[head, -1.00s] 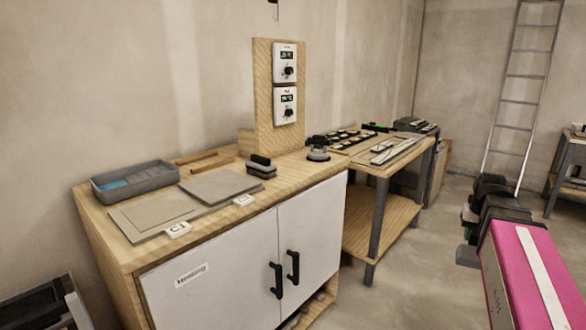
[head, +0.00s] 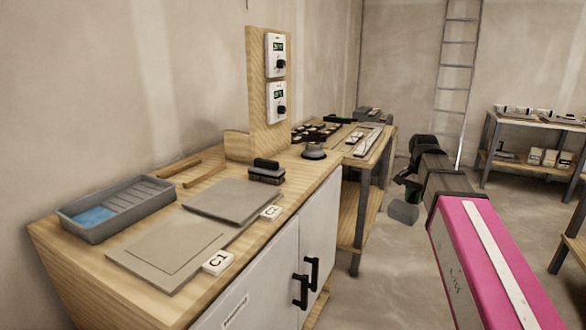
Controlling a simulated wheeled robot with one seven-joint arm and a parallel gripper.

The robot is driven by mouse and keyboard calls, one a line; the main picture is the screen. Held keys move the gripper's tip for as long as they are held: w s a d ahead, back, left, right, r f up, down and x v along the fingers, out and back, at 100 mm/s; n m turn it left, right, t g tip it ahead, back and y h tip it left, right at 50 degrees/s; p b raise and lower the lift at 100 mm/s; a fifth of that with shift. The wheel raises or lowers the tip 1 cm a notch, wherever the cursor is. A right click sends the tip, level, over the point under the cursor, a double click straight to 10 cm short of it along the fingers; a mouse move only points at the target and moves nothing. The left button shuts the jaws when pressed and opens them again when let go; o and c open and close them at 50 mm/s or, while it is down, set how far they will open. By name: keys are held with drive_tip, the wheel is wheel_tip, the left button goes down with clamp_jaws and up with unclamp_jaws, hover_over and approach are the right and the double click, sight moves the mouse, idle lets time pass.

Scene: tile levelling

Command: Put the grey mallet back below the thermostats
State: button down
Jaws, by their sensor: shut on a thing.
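Two white thermostats, the upper one (head: 275,55) and the lower one (head: 276,103), are mounted on an upright wooden board (head: 257,100) at the back of the wooden-topped cabinet. My gripper (head: 410,186) is to the right of the cabinet, out over the floor, and is shut on the grey mallet. The mallet's grey block-shaped head (head: 404,212) hangs below the gripper. Its handle is mostly hidden by the gripper. The mallet is well apart from the thermostat board.
The cabinet top (head: 120,285) holds a grey tray (head: 120,210), tiles (head: 235,200), a black-handled block (head: 266,171) and a round knobbed tool (head: 314,152). A low bench (head: 372,155) with tools stands behind. A ladder (head: 458,80) leans at the back wall.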

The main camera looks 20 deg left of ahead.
drive_tip(key=s+a+r+m+y, duration=0.1)
drive_tip(key=s+a+r+m, duration=0.35)
drive_tip(key=a, duration=0.75)
drive_tip(key=s+a+r+m+y, duration=0.15)
drive_tip(key=a+r+m, duration=0.45)
drive_tip(key=a, duration=0.7)
drive_tip(key=s+a+r+m+y, duration=0.25)
drive_tip(key=a+r, duration=0.45)
drive_tip(key=a, duration=0.5)
hover_over(309, 169)
drive_tip(key=d, duration=0.1)
drive_tip(key=shift+m+h, duration=0.4)
drive_tip(key=f, duration=0.7)
drive_tip(key=shift+s+d+f, duration=0.1)
drive_tip(key=shift+s+d, duration=0.05)
drive_tip(key=shift+d, duration=0.05)
drive_tip(key=shift+f, duration=2.05)
drive_tip(key=c, duration=1)
unclamp_jaws()
drive_tip(key=shift+f, duration=0.1)
drive_tip(key=shift+o, duration=0.2)
drive_tip(key=v, duration=1.2)
drive_tip(key=shift+s, duration=0.15)
